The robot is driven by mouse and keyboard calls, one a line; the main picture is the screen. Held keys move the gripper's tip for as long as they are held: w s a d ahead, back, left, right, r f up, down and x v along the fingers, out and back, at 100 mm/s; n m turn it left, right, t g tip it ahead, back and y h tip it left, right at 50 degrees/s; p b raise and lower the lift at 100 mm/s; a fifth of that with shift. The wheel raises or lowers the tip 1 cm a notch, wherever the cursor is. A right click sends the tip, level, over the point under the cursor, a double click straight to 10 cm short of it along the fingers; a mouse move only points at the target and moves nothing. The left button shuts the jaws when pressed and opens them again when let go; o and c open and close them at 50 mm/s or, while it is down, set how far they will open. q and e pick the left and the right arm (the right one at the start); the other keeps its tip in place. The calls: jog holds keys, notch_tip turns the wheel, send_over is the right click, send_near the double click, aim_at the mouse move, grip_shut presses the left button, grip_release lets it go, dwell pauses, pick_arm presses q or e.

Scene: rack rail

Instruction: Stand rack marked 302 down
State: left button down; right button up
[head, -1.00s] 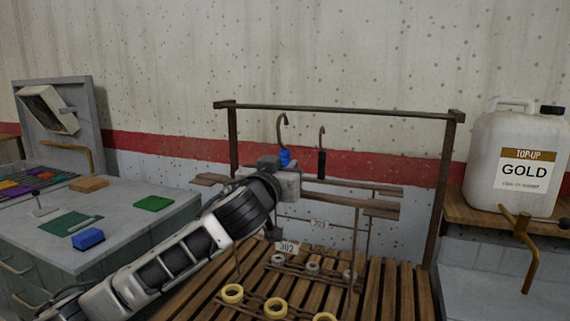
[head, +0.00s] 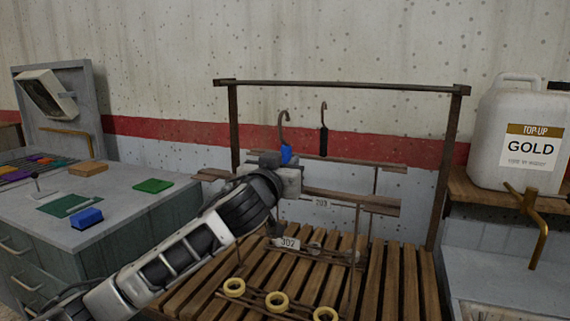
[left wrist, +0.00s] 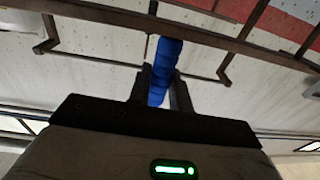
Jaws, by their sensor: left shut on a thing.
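My left gripper (head: 284,172) is shut on the blue grip (head: 286,154) below a brown hook (head: 284,128). The blue grip also shows between the fingers in the left wrist view (left wrist: 161,72). A tag reading 302 (head: 287,243) is below my gripper, on the thin-framed rack marked 302. Its frame is partly hidden by my arm. Yellow rings (head: 278,300) and grey rings show low on thin bars over the slatted wooden bench (head: 390,285). I cannot tell whether the rack touches the slats. My right gripper is not in view.
A second rack tagged 203 (head: 321,202) stands behind, with a black-gripped hook (head: 323,140). A brown rail frame (head: 340,86) spans above the bench. A white GOLD jug (head: 518,135) is on a shelf at right. A grey cabinet (head: 120,210) stands at left. Right-hand slats are clear.

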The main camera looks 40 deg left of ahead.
pick_arm(q)
jog(key=shift+f, duration=0.15)
dwell(0.3)
jog(key=c, duration=1.2)
grip_release()
jog(key=shift+o, duration=0.3)
jog(key=shift+f, duration=0.15)
jog(key=o, duration=1.1)
jog(key=shift+o, duration=0.2)
jog(key=v, duration=1.2)
jog(key=shift+r, duration=0.4)
